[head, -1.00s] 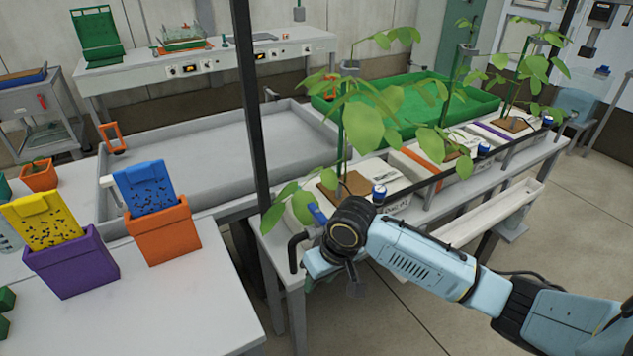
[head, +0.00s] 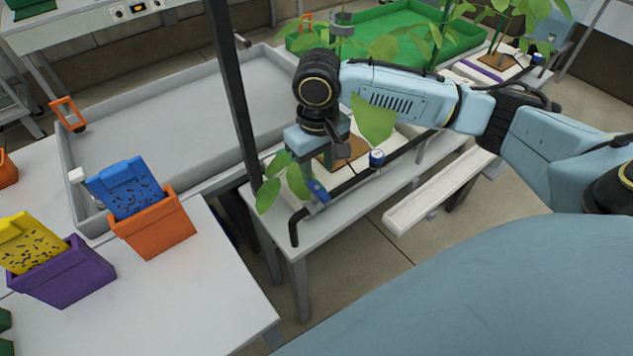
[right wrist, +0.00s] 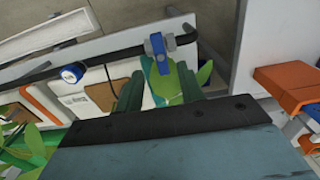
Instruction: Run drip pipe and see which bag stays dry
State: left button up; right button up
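The black drip pipe (head: 345,193) runs along the front of the bench, with a blue-handled valve (head: 318,190) near its bent left end. The valve also shows in the right wrist view (right wrist: 160,46), beyond the fingertips. A blue-capped white fitting (head: 377,158) sits farther along; it also shows in the right wrist view (right wrist: 72,73). The nearest white grow bag (right wrist: 75,100) has a plant and brown block (head: 345,152); my right arm partly hides it. My right gripper (right wrist: 160,88) is open above this bag, apart from the valve, with leaves between or behind its fingers. My left gripper is out of view.
A white gutter (head: 435,190) lies before the bench. A grey tray table (head: 180,115) and a green tray (head: 400,25) stand behind. Orange (head: 155,235) and purple (head: 65,280) pots hold blue and yellow speckled cards at left. A dark post (head: 232,90) stands left of my arm.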

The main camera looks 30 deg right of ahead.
aim_at(317, 188)
notch_tip(317, 188, down, 6)
jog(key=shift+r+b, duration=0.15)
jog(key=shift+b, duration=0.2)
grip_shut()
